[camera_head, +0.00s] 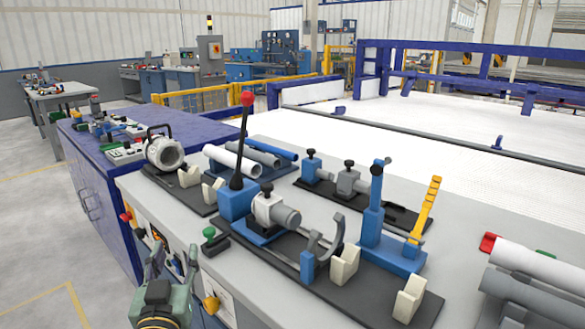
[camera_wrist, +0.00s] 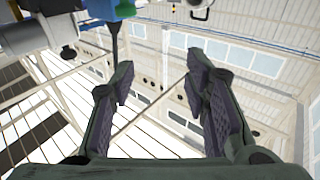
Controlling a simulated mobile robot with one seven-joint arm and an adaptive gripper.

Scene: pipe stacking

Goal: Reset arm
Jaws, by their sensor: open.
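My gripper (camera_wrist: 163,88) is open and empty in the wrist view, with its two dark ridged finger pads apart and only the hall's wall and windows between them. Part of my green arm (camera_head: 160,300) shows at the bottom left of the head view, in front of the bench's front side. The grey bench (camera_head: 265,295) carries pipe fixtures. Several grey and blue pipes (camera_head: 250,157) lie in a group behind the middle fixture. More grey pipes (camera_head: 540,265) lie at the right edge.
A blue fixture with a red-knobbed upright lever (camera_head: 241,140) stands near the bench's front. A blue post and yellow handle (camera_head: 425,207) rise at the right. A clamp (camera_head: 165,153) stands at left. A white bed with a blue frame (camera_head: 440,130) lies behind.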

